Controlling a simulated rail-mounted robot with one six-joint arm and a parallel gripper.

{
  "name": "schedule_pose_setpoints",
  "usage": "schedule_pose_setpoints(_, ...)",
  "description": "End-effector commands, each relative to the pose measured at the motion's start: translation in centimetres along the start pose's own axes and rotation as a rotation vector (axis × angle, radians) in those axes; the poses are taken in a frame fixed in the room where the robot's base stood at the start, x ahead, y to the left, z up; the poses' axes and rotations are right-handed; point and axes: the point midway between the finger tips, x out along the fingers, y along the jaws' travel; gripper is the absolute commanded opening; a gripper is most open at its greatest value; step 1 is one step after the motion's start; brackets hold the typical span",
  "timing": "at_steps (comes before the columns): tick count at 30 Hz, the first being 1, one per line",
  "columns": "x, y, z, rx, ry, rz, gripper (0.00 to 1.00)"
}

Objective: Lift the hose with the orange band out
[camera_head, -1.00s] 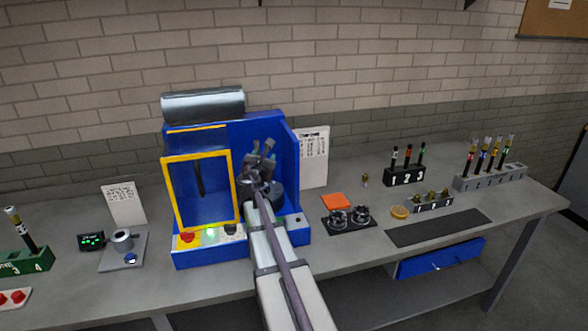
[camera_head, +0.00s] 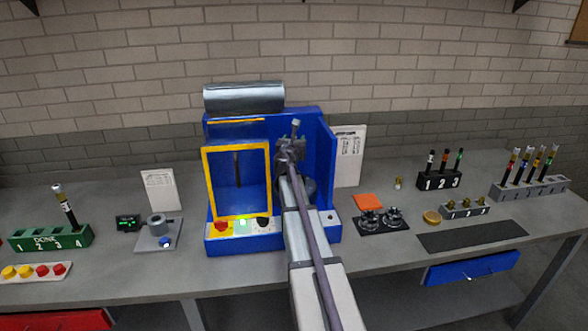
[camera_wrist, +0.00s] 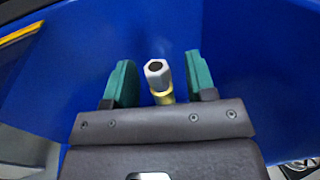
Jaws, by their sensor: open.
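My gripper (camera_head: 291,143) is at the right part of the blue machine (camera_head: 326,160), in front of its blue back wall. In the wrist view, the green finger pads of my gripper (camera_wrist: 160,82) stand apart. A hose end with a silver hex fitting (camera_wrist: 157,72) and a yellowish collar (camera_wrist: 165,97) shows between them, with gaps on both sides. Its silver tip also rises above my gripper in the head view (camera_head: 295,123). No orange band is visible on it; its lower part is hidden by my gripper.
A yellow-framed window (camera_head: 207,187) is left of my arm. A black numbered rack (camera_head: 438,181) with several banded hoses and a grey rack (camera_head: 500,191) stand right. A green DONE rack (camera_head: 22,245) holds one hose at far left. Two black round fittings (camera_head: 370,225) sit near my arm.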

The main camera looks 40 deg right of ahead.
Motion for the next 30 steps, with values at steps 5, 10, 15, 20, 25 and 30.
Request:
schedule_pose_setpoints(5,1.80,0.05,0.00,0.000,0.000,0.000,0.51)
schedule_pose_setpoints(10,1.68,0.02,0.00,0.000,0.000,0.000,0.47)
schedule_pose_setpoints(15,1.67,0.02,0.00,0.000,0.000,0.000,0.31)
schedule_pose_setpoints(20,1.66,0.02,0.00,0.000,0.000,0.000,0.15)
schedule_pose_setpoints(25,1.66,0.01,0.00,0.000,0.000,0.000,0.00)
schedule_pose_setpoints(30,1.67,0.02,0.00,0.000,0.000,0.000,0.00)
